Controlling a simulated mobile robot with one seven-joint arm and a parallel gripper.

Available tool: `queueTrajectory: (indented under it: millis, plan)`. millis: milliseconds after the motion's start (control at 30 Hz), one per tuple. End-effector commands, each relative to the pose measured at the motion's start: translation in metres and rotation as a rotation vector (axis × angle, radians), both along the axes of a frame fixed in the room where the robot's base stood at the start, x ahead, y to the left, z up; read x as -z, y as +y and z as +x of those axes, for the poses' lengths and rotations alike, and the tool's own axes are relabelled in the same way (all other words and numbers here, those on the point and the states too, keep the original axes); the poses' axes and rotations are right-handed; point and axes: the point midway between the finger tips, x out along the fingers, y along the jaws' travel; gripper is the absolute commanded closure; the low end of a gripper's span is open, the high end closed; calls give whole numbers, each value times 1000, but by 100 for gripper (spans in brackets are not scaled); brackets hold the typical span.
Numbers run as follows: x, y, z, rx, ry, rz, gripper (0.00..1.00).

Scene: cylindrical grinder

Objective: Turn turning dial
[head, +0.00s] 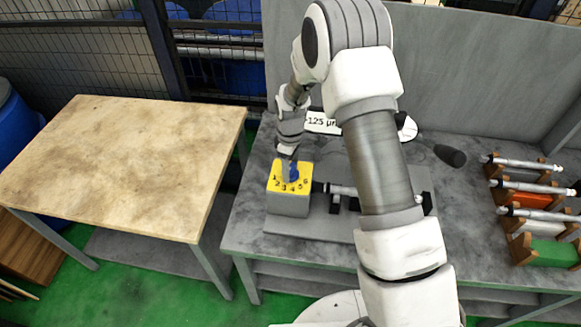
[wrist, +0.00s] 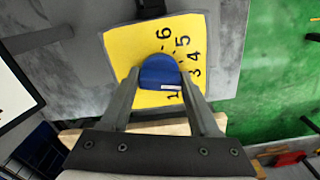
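The turning dial is a blue knob (wrist: 160,72) on a yellow plate (wrist: 118,62) with black numbers. In the head view, the yellow-topped grey box (head: 289,204) sits at the left of the machine on the grey table, and the blue knob (head: 294,174) is partly hidden by my gripper. My gripper (head: 287,166) points down over the dial. In the wrist view, the two fingers of my gripper (wrist: 160,80) stand apart, one on each side of the knob. Their tips are close to its sides; contact is unclear.
A bare wooden-topped table (head: 120,165) stands to the left. A white "125 µm" display (head: 322,123) is behind the dial. A rack (head: 525,195) with several metal shafts is at the right. A black handle (head: 450,156) sticks out right of my arm.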

Motion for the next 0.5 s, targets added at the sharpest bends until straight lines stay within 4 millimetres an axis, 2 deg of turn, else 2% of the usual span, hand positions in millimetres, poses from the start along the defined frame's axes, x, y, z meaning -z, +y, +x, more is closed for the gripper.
queueTrajectory:
  millis: [33, 267, 500]
  plan:
    - [0, 0, 0, 0, 0, 0, 53]
    - [0, 0, 0, 0, 0, 0, 93]
    - [1, 0, 0, 28, -1, 0, 93]
